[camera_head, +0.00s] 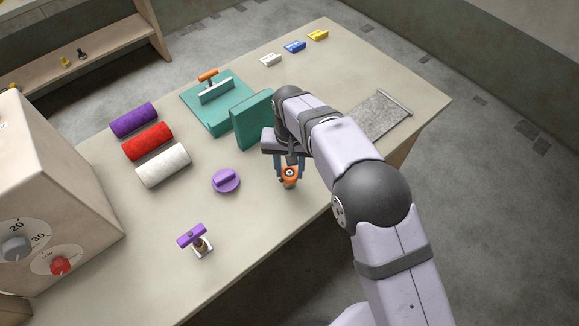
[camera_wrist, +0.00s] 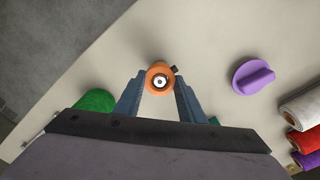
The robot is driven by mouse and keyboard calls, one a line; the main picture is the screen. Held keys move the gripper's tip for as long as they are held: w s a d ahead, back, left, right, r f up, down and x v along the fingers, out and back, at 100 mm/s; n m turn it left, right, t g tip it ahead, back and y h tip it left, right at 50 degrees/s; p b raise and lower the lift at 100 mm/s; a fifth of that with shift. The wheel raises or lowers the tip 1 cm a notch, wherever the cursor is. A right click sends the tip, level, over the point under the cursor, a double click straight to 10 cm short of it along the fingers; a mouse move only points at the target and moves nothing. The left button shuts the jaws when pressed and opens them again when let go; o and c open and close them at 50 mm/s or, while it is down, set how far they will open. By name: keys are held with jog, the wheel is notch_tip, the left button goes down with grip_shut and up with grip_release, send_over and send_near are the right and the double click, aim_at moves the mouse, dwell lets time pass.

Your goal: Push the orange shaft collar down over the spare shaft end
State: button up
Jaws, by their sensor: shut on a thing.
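The orange shaft collar (camera_head: 289,173) is between the fingertips of my gripper (camera_head: 289,170), near the table's front edge. In the wrist view the collar (camera_wrist: 160,77) is a ring with a small dark piece on its right side. A pale shaft end with a dark centre (camera_wrist: 159,82) shows inside the ring's opening. My gripper (camera_wrist: 160,88) is shut on the collar, one blue-grey finger on each side. How far down the shaft the collar sits cannot be told from these views.
A purple knobbed disc (camera_head: 226,181) lies left of my gripper. A purple-handled piece (camera_head: 193,237) stands nearer the front. Felt rolls (camera_head: 148,142) lie at the left, and a teal press-like device (camera_head: 213,106) with an upright teal block (camera_head: 252,119) stands behind.

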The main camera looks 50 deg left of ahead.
jog(key=shift+f+b, duration=0.35)
jog(key=shift+f, duration=0.25)
jog(key=o, duration=1.2)
jog(key=shift+f, duration=0.1)
jog(key=shift+r+b, duration=1.25)
jog(key=shift+r, duration=2.45)
jog(key=shift+r, duration=0.15)
notch_tip(320, 180, up, 10)
jog(key=p, duration=1)
